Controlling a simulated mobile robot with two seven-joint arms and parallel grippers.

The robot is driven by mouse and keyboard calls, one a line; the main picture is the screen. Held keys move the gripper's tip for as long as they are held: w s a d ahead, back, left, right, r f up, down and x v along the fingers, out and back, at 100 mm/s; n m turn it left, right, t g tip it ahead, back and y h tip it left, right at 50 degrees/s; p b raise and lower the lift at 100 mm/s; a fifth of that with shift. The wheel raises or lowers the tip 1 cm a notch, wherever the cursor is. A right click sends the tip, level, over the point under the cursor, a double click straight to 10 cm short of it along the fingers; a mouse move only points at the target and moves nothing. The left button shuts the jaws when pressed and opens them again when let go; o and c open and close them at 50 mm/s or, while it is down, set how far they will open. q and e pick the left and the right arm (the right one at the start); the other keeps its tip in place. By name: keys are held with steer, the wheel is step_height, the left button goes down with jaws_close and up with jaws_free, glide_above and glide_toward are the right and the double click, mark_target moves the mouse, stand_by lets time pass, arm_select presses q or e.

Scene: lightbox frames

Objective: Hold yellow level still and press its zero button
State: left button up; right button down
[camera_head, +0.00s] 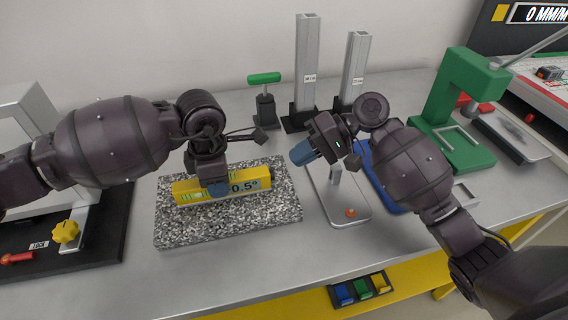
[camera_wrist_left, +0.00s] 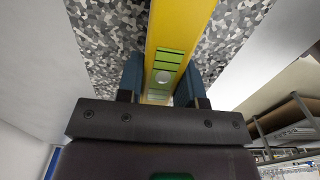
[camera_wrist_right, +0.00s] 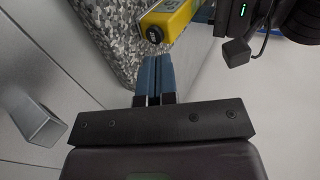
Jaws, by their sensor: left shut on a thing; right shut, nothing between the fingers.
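The yellow level (camera_head: 187,190) lies on the speckled granite plate (camera_head: 235,226), its display reading about 0.5°. My left gripper (camera_head: 218,188) is shut on the level near its middle; in the left wrist view its blue fingers (camera_wrist_left: 161,78) flank the yellow body and green vial. My right gripper (camera_head: 301,154) is shut and empty, above and right of the level's right end. In the right wrist view, the level (camera_wrist_right: 172,16) shows a dark round button (camera_wrist_right: 155,34) on its end, just beyond my closed fingertips (camera_wrist_right: 157,62). Whether this is the zero button I cannot tell.
Two grey square columns (camera_head: 306,65) and a green-handled tool (camera_head: 264,79) stand behind the plate. A black base with a yellow knob (camera_head: 66,232) is at left.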

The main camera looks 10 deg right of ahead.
arm_select(q)
steer(key=shift+a, duration=0.15)
arm_select(e)
steer(key=shift+v, duration=2.2)
arm_select(q)
steer(key=o, duration=1.1)
